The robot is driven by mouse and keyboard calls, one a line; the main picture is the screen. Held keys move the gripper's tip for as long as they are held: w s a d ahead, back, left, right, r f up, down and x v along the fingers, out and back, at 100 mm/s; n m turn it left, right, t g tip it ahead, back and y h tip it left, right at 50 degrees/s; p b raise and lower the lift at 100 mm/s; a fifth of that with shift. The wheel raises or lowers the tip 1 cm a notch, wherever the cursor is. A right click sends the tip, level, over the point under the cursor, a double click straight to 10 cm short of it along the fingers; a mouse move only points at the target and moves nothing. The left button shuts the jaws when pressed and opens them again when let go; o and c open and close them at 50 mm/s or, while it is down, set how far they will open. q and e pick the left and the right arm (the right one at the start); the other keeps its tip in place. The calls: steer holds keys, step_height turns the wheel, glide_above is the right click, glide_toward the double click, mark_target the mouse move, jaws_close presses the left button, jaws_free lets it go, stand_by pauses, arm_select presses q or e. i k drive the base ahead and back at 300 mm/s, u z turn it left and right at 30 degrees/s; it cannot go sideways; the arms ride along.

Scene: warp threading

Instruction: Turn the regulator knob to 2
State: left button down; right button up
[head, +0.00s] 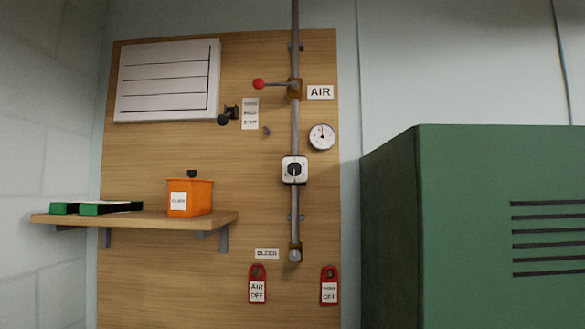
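The regulator knob (294,170) is a dark round knob on a white square plate, mounted on the grey vertical pipe on the wooden board. A light pointer mark shows on it, roughly vertical, but the scale figures are too small to read. A round white gauge (322,137) sits just up and to the right of the knob. Its needle stands about straight up; its numbers cannot be read. Neither of my grippers is in view.
A red-ended lever (258,84) sticks out left by the AIR label (320,92). A shelf (150,221) at left holds an orange bin (201,197) and green-edged items (110,208). Red tags (257,285) hang below. A green cabinet (470,230) stands at right.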

mark_target(294, 169)
steer(key=k, duration=0.75)
steer(key=u, duration=1.25)
steer(key=i, duration=1.6)
steer(key=z, duration=0.35)
